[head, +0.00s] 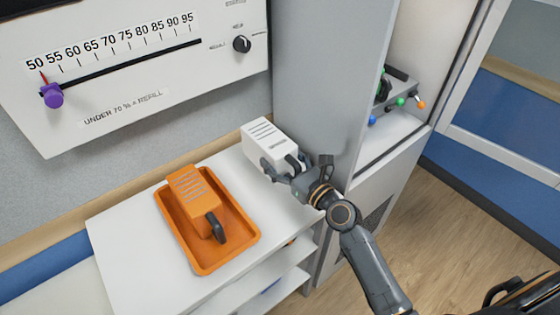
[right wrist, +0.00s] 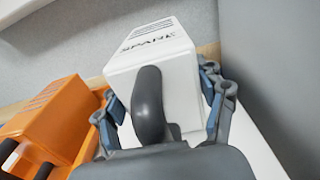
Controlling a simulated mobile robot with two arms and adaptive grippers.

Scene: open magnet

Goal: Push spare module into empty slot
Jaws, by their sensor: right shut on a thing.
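The white spare module (head: 262,138) has dark slits on top and a dark handle at its near end. It is at the far right of the white cart top, beside the grey cabinet. My right gripper (head: 287,170) is shut on its handle end. In the right wrist view, the fingers flank the module (right wrist: 150,55) on both sides, with the dark curved handle (right wrist: 149,105) between them. I cannot tell whether the module touches the cart top. No empty slot can be made out. My left gripper is not in view.
An orange module (head: 190,186) with a dark handle lies in an orange tray (head: 246,238) on the cart (head: 130,245). The grey cabinet (head: 322,80) stands close right of the white module; its open side shows coloured knobs (head: 400,101). A gauge panel (head: 130,85) hangs behind.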

